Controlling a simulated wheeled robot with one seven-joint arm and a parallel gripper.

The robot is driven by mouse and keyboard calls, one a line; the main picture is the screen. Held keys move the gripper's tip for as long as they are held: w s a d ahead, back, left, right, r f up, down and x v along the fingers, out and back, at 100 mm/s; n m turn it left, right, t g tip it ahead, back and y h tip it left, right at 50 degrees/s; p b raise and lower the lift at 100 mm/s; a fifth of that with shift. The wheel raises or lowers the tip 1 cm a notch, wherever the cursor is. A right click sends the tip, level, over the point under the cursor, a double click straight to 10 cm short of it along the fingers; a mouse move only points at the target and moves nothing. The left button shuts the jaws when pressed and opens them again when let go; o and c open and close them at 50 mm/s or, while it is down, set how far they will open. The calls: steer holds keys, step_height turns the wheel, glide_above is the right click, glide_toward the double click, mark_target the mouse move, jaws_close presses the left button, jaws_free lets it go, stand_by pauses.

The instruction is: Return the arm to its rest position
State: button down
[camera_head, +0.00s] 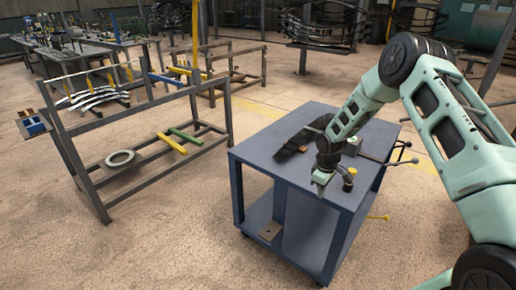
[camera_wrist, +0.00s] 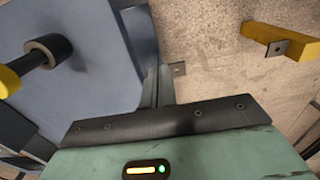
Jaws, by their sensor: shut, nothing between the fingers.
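My gripper (camera_head: 320,189) hangs at the end of my pale green arm, by the near edge of the blue-grey cart (camera_head: 280,178) in the head view. In the wrist view my gripper's fingers (camera_wrist: 158,86) are together with nothing between them.
A dark item (camera_head: 294,146) lies on the cart, and a small yellow-topped part (camera_head: 349,178) is beside my gripper. Rods with knobs (camera_head: 402,146) stick out at the cart's right. A metal rack (camera_head: 150,103) stands left. Floor (camera_head: 170,235) in front is clear.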

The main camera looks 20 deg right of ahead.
steer(key=s+a+r, duration=0.5)
steer(key=a+r, duration=0.4)
steer(key=a, duration=0.2)
steer(key=s+a+r, duration=0.5)
steer(key=a+r, duration=0.5)
steer(key=s+a+r, duration=0.2)
steer(key=s+r, duration=0.1)
steer(key=s, duration=0.5)
steer(key=s+a+r, duration=0.2)
steer(key=s+r, duration=0.1)
steer(key=s, duration=0.6)
steer(key=s+a+r, duration=0.3)
steer(key=s, duration=0.6)
steer(key=shift+n+y, duration=0.3)
steer(key=shift+n, duration=0.1)
steer(key=shift+a, duration=0.2)
